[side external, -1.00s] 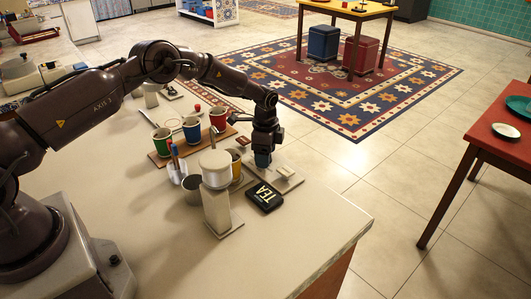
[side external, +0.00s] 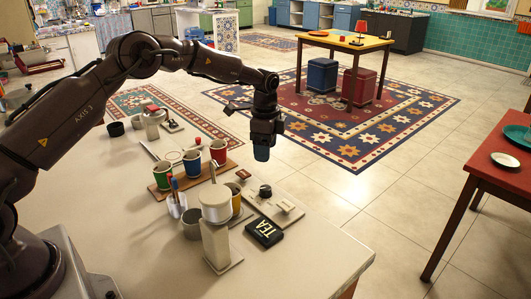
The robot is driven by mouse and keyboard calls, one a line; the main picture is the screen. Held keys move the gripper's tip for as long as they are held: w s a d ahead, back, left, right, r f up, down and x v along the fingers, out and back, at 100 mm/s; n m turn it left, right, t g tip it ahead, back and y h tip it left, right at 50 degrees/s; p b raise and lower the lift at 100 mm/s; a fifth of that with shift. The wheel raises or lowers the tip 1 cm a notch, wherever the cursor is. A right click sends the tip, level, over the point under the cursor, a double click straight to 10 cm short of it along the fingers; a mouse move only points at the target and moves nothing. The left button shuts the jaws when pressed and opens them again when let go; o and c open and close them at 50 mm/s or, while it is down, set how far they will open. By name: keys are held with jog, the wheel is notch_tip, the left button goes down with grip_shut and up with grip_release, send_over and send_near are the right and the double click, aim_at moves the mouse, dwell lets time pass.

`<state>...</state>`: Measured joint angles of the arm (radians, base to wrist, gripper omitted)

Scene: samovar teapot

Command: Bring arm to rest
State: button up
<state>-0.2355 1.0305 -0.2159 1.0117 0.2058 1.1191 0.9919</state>
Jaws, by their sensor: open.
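My gripper (side external: 262,152) hangs pointing down at the end of my raised arm, above the far edge of the counter (side external: 130,225). It is open, and its blue-tipped end is clear of the things below. A pale board (side external: 288,213) with a dark knob (side external: 265,191) lies below it, apart from it. A white round container (side external: 215,203) on a pale stand is nearer the camera.
Green (side external: 162,175), red (side external: 218,152) and blue (side external: 192,162) cups stand on a wooden board. A yellow cup (side external: 234,198) and a holder with utensils (side external: 177,203) are nearby. A red table (side external: 505,168) stands right; floor beyond the counter is open.

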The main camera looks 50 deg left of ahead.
jog(key=s+d+r+n+t, duration=0.2)
jog(key=s+r, duration=0.5)
jog(key=s, duration=0.4)
jog(key=s+d+r+n+t, duration=0.1)
jog(key=s+r+n, duration=0.4)
jog(key=s, duration=0.7)
jog(key=s+d+r+n+t, duration=0.2)
jog(key=s+d+r+n, duration=0.2)
jog(key=s+r, duration=0.4)
jog(key=shift+s+r+t, duration=0.3)
jog(key=shift+s+r, duration=0.1)
jog(key=shift+s, duration=1.6)
